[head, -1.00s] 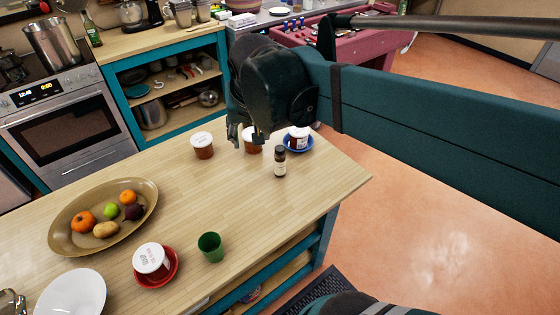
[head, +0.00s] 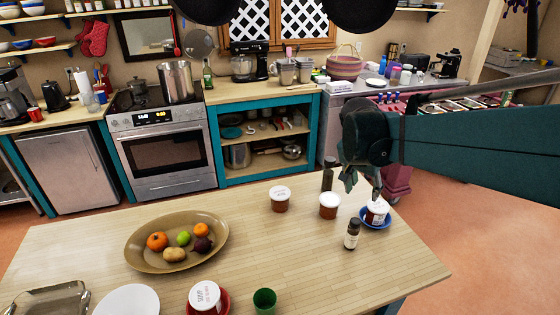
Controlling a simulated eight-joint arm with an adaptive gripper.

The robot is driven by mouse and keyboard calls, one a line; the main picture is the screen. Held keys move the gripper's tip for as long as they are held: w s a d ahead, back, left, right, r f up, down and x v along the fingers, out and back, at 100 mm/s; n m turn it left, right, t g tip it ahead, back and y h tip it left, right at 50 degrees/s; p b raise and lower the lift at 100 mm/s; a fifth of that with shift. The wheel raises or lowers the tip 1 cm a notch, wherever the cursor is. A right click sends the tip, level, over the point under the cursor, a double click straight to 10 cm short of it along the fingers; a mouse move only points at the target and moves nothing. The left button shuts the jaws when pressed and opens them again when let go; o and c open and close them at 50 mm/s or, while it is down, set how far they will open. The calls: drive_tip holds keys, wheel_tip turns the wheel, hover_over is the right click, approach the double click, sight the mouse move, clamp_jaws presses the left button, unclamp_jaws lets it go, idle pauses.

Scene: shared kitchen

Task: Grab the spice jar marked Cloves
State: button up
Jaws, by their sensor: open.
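A small dark bottle with a pale label (head: 351,236) stands upright on the wooden table, near its right side. Its label is too small to read, so I cannot tell if it says Cloves. A second dark, narrow upright thing (head: 327,180) stands behind the white-lidded tubs; I see no readable label on it. My gripper (head: 362,190) is open, with nothing seen between its fingers. It hangs pointing down above and behind the labelled bottle, apart from it, and close to the tub on the blue saucer.
White-lidded tubs (head: 280,203) (head: 329,210) stand near the bottle. Another tub (head: 376,210) sits on a blue saucer (head: 368,226). In front are a lidded tub (head: 205,296), a green cup (head: 264,301) and a white plate (head: 127,303). A fruit platter (head: 139,262) lies left. The table's middle is clear.

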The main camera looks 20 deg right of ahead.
sight(355, 222)
wheel_tip(355, 222, down, 15)
drive_tip(key=shift+f, duration=0.1)
idle(0.3)
drive_tip(key=shift+x, duration=1.25)
drive_tip(key=shift+f, duration=0.1)
drive_tip(key=shift+b+x, duration=0.6)
drive_tip(key=shift+x, duration=1.9)
drive_tip(key=shift+w, duration=0.15)
drive_tip(key=c, duration=1.1)
